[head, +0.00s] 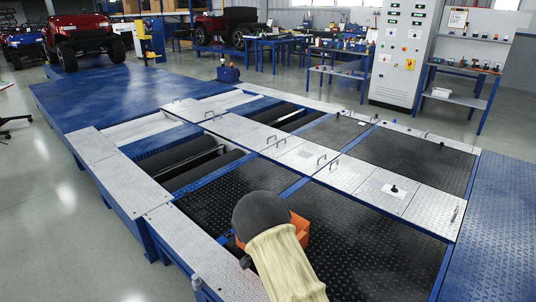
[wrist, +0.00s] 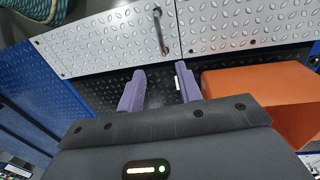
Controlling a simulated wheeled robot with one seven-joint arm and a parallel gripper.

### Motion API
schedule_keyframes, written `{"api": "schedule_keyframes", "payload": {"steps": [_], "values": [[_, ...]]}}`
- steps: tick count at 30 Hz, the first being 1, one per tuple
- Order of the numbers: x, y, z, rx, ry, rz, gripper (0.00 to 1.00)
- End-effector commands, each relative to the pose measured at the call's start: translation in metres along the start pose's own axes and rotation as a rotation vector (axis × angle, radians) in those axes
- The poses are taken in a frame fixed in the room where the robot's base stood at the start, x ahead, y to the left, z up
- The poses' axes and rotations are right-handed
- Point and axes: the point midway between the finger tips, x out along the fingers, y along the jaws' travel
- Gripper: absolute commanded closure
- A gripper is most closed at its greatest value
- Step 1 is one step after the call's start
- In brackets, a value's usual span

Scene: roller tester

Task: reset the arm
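My gripper (wrist: 160,84) shows in the wrist view with its two purple fingers apart and nothing between them. Beyond the fingers are black tread plate and a silver diamond-plate cover (wrist: 110,40) with a dark handle. In the head view my arm, with a cream sleeve and a dark rounded joint, reaches over the black tread plates of the roller tester (head: 215,200). My gripper cannot be made out there. An orange boxy shape (wrist: 265,95) is right of the fingers in the wrist view; I cannot tell what it is.
The tester has dark rollers (head: 200,160), silver covers with raised handles, and blue edges. A control cabinet (head: 403,55) and workbenches (head: 340,65) stand behind it. A red vehicle (head: 85,38) is at the back left. Grey floor at left is mostly clear.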

Motion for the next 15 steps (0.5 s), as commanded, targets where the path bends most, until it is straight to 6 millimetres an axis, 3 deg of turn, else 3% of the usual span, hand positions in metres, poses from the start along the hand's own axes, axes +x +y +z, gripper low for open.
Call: {"api": "schedule_keyframes", "payload": {"steps": [5,15], "values": [[-0.026,0.021,-0.007,-0.033,-0.003,-0.029,0.65],[-0.100,0.105,-0.005,-0.224,0.022,-0.121,0.65]]}}
